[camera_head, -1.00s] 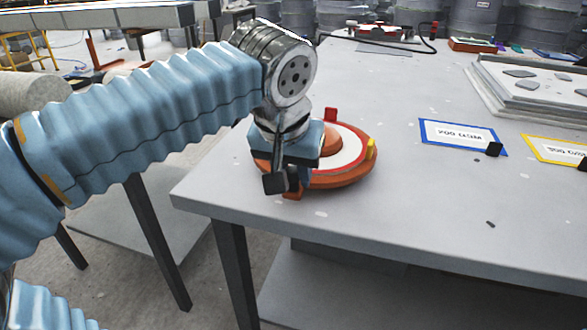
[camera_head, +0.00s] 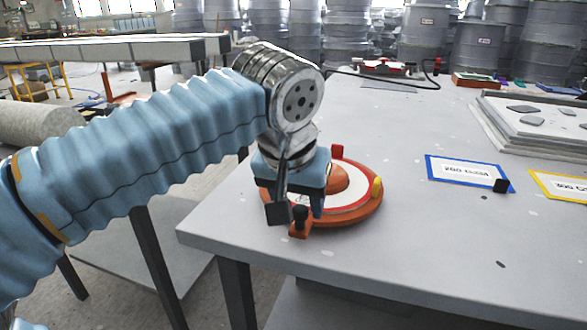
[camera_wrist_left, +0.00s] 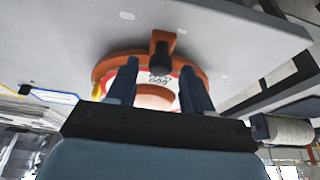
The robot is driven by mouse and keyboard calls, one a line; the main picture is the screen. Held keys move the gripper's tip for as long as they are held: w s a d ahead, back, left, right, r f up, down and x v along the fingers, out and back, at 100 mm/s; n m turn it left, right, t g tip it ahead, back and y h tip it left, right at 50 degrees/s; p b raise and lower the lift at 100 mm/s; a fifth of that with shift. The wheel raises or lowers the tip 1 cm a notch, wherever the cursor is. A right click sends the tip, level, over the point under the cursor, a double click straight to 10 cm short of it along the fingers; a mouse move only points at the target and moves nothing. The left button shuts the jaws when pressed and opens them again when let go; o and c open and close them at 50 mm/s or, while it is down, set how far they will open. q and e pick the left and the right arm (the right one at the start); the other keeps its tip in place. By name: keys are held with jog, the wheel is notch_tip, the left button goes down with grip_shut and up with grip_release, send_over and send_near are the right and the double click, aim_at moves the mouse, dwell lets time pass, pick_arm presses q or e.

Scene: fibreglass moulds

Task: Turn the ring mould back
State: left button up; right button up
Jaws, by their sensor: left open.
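The ring mould (camera_head: 361,206) is a round orange disc with a white, red-edged face and a raised orange centre. It lies flat near the table's front left corner. It has a red block (camera_head: 337,151) at the back, a yellow block (camera_head: 377,187) on the right and an orange lug with a black knob (camera_head: 299,222) at the front. My left gripper (camera_head: 305,203) is over the mould's left front part, covering some of it. In the left wrist view its two fingers (camera_wrist_left: 160,85) are apart, with the orange centre between them and the lug beyond. My right gripper is not in view.
A blue-framed card (camera_head: 460,172) and a yellow-framed card (camera_head: 565,185) lie to the right. Stacked pale slabs (camera_head: 540,120) stand farther back.

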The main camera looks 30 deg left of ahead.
pick_arm(q)
jog(key=p+v, duration=0.1)
jog(key=v, duration=1)
